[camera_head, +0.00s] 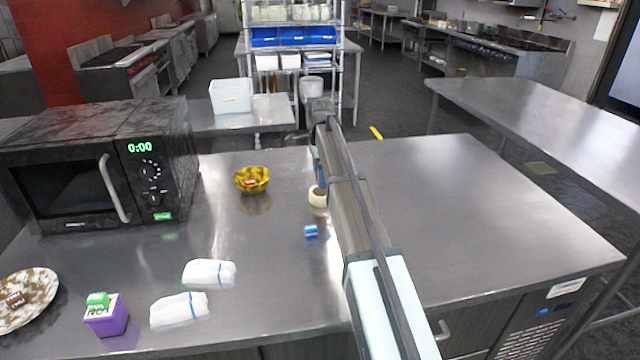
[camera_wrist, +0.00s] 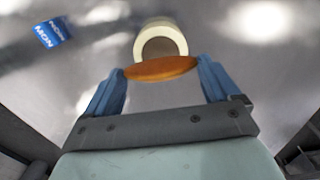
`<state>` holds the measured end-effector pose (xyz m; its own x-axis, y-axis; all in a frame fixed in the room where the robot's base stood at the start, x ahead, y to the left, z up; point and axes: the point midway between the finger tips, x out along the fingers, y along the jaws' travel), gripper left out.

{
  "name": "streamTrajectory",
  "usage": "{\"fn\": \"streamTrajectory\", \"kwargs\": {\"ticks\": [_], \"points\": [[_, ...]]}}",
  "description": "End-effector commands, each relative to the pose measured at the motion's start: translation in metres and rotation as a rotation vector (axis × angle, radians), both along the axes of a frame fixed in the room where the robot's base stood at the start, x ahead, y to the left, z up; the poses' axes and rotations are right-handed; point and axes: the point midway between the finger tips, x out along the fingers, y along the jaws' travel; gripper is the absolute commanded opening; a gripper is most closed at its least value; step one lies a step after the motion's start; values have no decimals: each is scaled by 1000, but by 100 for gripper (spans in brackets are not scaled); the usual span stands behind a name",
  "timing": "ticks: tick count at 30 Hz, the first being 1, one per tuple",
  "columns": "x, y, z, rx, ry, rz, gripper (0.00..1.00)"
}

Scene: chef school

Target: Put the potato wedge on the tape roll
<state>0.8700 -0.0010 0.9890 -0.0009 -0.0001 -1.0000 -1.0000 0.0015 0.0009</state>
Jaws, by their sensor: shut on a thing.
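My gripper (camera_wrist: 161,75) has blue fingers and is shut on an orange-brown potato wedge (camera_wrist: 160,68), held crosswise between the fingertips in the wrist view. The tape roll (camera_wrist: 161,36), cream with a brown inside, lies just beyond the wedge in that view, and the wedge overlaps its near edge in the picture. I cannot tell whether wedge and roll touch. In the head view the tape roll (camera_head: 317,197) stands on the steel table beside my arm, partly hidden by it. The wedge is not clearly seen there.
A blue block (camera_wrist: 52,32) lies near the roll and also shows in the head view (camera_head: 311,231). The table's right side is clear.

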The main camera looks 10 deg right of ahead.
Motion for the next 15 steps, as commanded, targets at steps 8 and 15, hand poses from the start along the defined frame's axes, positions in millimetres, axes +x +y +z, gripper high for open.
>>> {"fn": "streamTrajectory", "kwargs": {"ticks": [8, 15], "points": [[-1, 0, -27, 0, 1, 1, 60], [0, 0, -38, 0, -1, 1, 60]]}}
